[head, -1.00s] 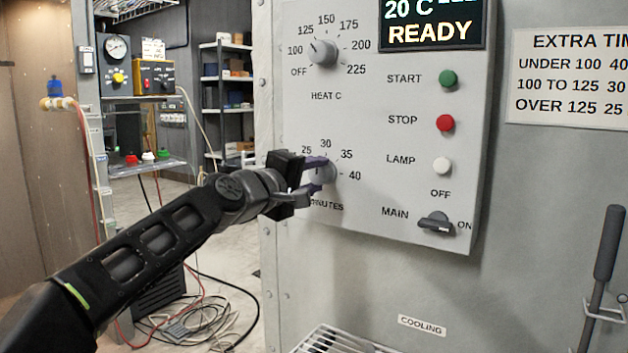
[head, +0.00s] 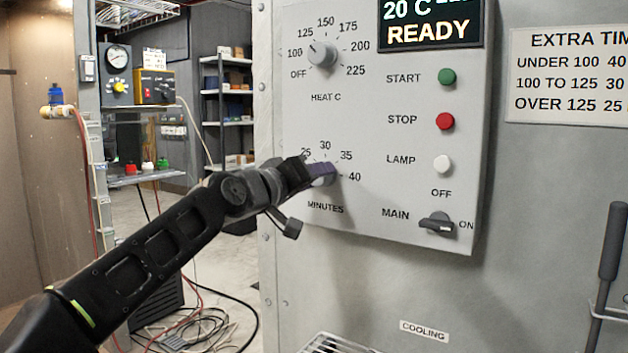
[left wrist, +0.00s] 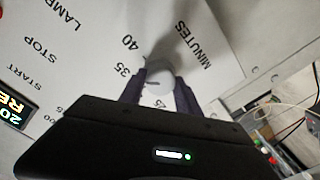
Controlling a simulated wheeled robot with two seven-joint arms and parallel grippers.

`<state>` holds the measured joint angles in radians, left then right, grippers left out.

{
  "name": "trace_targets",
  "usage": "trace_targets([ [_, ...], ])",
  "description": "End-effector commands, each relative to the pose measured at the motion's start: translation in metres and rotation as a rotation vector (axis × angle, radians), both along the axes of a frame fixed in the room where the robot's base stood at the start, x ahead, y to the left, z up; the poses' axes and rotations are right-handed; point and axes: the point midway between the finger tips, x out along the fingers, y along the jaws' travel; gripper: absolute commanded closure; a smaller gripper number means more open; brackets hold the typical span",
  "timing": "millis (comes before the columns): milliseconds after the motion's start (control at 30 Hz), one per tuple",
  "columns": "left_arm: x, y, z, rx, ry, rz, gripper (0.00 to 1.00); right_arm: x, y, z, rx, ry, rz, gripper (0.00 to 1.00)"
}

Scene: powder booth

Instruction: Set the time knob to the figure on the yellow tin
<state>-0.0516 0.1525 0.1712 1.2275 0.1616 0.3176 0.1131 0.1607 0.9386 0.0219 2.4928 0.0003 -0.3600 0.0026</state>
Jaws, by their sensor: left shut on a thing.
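The time knob (head: 322,182) is a pale round knob above the MINUTES label on the grey panel. In the head view it is mostly hidden by my left gripper (head: 324,174), whose purple-grey fingers are shut on it. In the left wrist view the knob (left wrist: 158,88) sits between the two fingertips (left wrist: 159,92), with the figures 35 and 40 beside it. A short dark mark shows on the knob's face, but I cannot tell for sure which figure it points to. No yellow tin is in view. My right gripper is not in view.
The HEAT C knob (head: 322,53) is above on the same panel. START (head: 447,77), STOP (head: 445,121) and LAMP (head: 442,164) buttons and the MAIN switch (head: 437,223) are to the right. A wire rack (head: 335,345) juts out below.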

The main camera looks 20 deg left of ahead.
Motion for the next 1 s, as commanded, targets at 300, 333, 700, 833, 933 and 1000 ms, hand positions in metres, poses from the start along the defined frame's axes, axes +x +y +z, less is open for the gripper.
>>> trace_targets([
  [300, 0.0005, -0.0006, -0.0027, 0.011, 0.003, -0.002, 1.00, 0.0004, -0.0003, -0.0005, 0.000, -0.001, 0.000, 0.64],
  [333, 0.0006, -0.0007, -0.0027, 0.011, 0.003, -0.002, 1.00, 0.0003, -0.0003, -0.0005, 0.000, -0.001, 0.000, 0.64],
  [700, 0.0003, -0.0003, -0.0013, 0.009, 0.000, -0.001, 0.39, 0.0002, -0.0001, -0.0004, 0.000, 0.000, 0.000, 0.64],
  [833, 0.0001, -0.0002, -0.0009, 0.009, -0.001, -0.001, 0.39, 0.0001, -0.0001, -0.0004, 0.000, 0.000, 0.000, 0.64],
  [933, -0.0002, 0.0000, -0.0007, 0.009, -0.002, -0.001, 0.39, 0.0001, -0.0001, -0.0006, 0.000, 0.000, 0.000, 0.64],
  [1000, -0.0025, 0.0008, -0.0004, 0.009, -0.003, 0.000, 0.39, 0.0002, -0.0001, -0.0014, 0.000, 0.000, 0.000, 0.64],
])
